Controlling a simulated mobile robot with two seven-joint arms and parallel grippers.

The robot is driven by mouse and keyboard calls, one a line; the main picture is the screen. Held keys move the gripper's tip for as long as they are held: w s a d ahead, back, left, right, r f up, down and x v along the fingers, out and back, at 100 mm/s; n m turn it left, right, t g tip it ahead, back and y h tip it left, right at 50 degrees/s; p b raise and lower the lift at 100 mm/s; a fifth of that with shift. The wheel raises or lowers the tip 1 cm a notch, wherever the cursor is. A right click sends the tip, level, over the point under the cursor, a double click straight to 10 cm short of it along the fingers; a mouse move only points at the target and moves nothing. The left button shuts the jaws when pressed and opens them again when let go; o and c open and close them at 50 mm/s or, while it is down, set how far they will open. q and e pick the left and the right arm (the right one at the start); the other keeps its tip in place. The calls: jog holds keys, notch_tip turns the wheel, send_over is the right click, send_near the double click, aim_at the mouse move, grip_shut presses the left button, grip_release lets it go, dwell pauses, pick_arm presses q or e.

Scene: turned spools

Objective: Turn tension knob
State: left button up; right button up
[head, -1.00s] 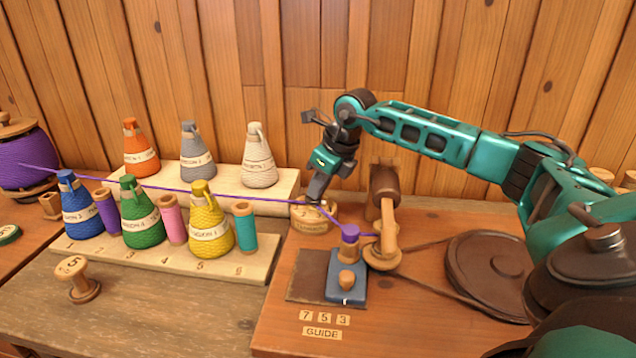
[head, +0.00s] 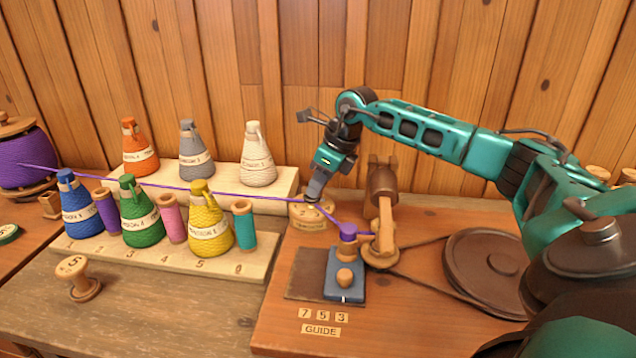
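The tension knob (head: 308,224) is a low round wooden piece with a label on its front, at the back left corner of the orange-brown board. My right gripper (head: 314,198) points down on it, its fingertips at the knob's top. The fingers overlap in this view, so I cannot tell if they are closed on it. A purple thread (head: 225,194) runs from the large purple spool (head: 28,163) past the knob to a purple-topped peg (head: 348,232) on a blue block (head: 346,282). My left gripper is not in view.
Several yarn cones, including a yellow one (head: 204,222), and small spools stand on a stepped rack (head: 262,258) to the left. A loose wooden knob marked 5 (head: 78,279) stands in front. A belt-driven wheel (head: 484,268) and a wooden crank (head: 386,233) are on the right.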

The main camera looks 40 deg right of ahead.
jog(key=o, duration=0.3)
jog(key=shift+o, duration=0.2)
jog(key=p+v, duration=0.1)
jog(key=v, duration=1.2)
jog(key=shift+s+f, duration=0.1)
jog(key=shift+f, duration=0.05)
